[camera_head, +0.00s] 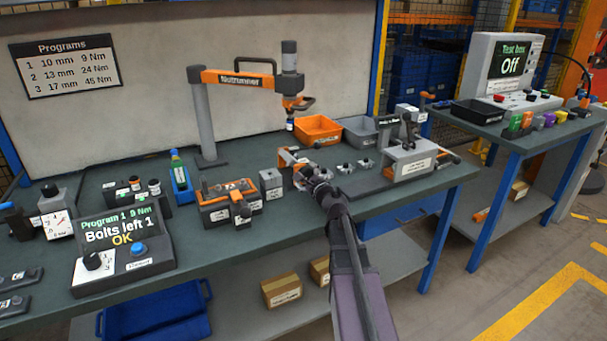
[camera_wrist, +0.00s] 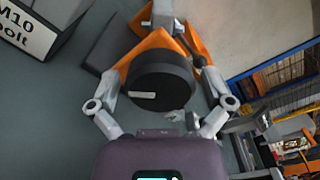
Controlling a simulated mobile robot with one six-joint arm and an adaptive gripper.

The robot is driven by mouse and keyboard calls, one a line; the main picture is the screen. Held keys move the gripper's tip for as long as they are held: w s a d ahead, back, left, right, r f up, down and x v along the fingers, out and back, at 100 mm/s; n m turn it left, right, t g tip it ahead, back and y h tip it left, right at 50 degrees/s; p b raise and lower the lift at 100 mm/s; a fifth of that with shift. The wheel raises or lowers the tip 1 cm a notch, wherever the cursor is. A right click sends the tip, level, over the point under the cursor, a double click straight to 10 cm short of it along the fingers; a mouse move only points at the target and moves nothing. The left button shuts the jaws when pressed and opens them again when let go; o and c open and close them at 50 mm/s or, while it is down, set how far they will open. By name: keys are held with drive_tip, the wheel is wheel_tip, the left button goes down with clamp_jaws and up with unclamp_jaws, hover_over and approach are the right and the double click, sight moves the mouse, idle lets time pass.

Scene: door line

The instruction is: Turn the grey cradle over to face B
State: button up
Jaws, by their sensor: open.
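A light grey block with a white label, probably the cradle (camera_head: 408,158), stands at the right end of the bench, with a dark clamp on top. I cannot read which face it shows. My gripper (camera_head: 304,170) is left of it, over the bench. In the wrist view, my gripper (camera_wrist: 160,82) is open, its fingers on either side of a round black knob (camera_wrist: 160,75) with a white mark. An orange part (camera_wrist: 150,45) lies behind the knob. Contact cannot be told. In the head view, my gripper mostly hides the knob.
A grey M10 bolt box (camera_head: 271,184) stands just left of my gripper. The orange nutrunner (camera_head: 238,79) hangs behind. An orange bin (camera_head: 318,129) and a grey bin (camera_head: 360,132) stand at the back. A labelled orange-and-grey fixture (camera_head: 228,203) is farther left.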

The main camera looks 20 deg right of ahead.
drive_tip(key=c, duration=1)
drive_tip(key=shift+o, duration=0.2)
drive_tip(key=shift+n, duration=0.4)
drive_tip(key=n, duration=0.4)
drive_tip(key=shift+n, duration=2.3)
drive_tip(key=o, duration=1)
drive_tip(key=shift+c, duration=0.2)
